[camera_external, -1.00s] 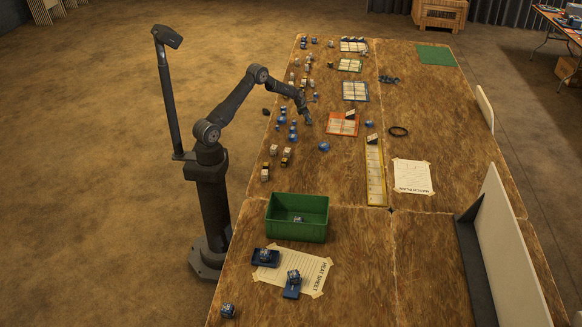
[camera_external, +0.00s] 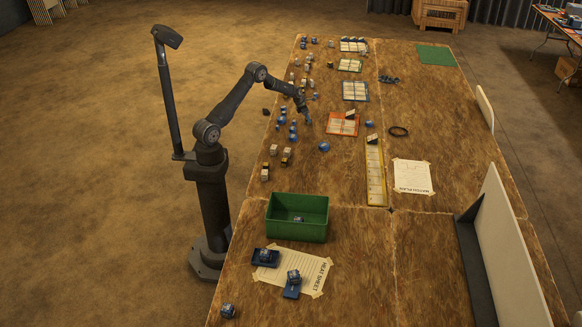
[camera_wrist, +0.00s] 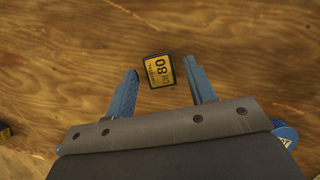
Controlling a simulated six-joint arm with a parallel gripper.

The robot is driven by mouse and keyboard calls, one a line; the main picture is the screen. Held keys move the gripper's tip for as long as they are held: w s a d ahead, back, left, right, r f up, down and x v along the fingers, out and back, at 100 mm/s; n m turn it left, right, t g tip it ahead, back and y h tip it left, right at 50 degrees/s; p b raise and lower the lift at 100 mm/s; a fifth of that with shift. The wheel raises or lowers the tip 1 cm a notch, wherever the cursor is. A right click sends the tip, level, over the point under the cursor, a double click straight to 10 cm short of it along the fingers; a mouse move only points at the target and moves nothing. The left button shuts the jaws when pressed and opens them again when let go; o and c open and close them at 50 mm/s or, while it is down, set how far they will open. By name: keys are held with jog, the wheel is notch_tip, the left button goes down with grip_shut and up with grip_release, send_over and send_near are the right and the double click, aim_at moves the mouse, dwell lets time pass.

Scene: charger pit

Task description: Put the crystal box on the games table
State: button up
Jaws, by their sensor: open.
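A small dark box with a yellow label marked 08 (camera_wrist: 159,71) lies on the wood in the wrist view. Its small print is too blurred to read, so I cannot confirm that it is the crystal box. My gripper (camera_wrist: 161,72) is open, with one blue finger on each side of the box and nothing held. In the external view my gripper (camera_external: 308,121) is low over the long wooden table (camera_external: 430,130), and the box is not clear there. No surface is visibly labelled as the games table; a second table (camera_external: 558,22) with items on it stands at the far right.
Several small boxes and blue pieces stand along the near left edge around my gripper. A green bin (camera_external: 297,232) is nearer the camera. A white panel (camera_external: 508,260) stands at the right.

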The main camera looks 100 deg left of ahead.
jog(key=v, duration=1)
jog(key=x, duration=1.1)
jog(key=shift+w+f, duration=0.15)
jog(key=shift+f, duration=0.2)
jog(key=shift+w+a+r, duration=0.1)
jog(key=shift+a+r, duration=0.05)
jog(key=shift+r, duration=1.35)
